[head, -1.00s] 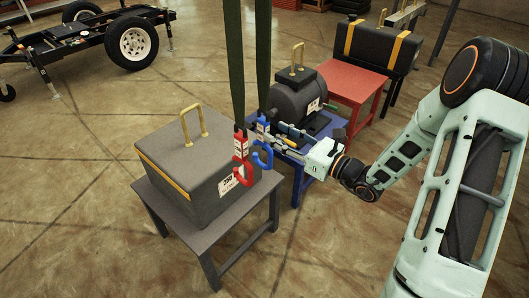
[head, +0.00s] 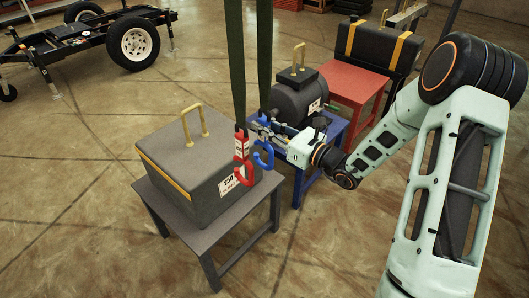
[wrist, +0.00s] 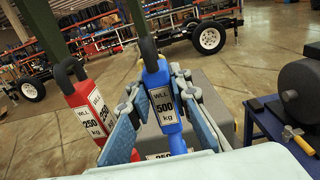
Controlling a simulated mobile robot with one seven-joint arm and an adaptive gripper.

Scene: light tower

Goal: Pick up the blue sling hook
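The blue sling hook (head: 263,158) hangs from a dark green strap, just right of the red sling hook (head: 242,172). In the wrist view the blue hook's block (wrist: 164,100) carries a label reading WLL 500 kg. My gripper (head: 262,127) is at the upper part of the blue hook. In the wrist view my gripper (wrist: 157,88) is open, with one finger on each side of the blue block. The right finger is very close to it; I cannot tell whether it touches. The hook's lower curve is hidden in the wrist view.
A dark weight box (head: 190,155) with a yellow handle stands on a grey table (head: 215,225) below the hooks. A black cylinder weight (head: 298,102) is on a blue table (head: 333,127) behind. A red table (head: 350,82) stands further back.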

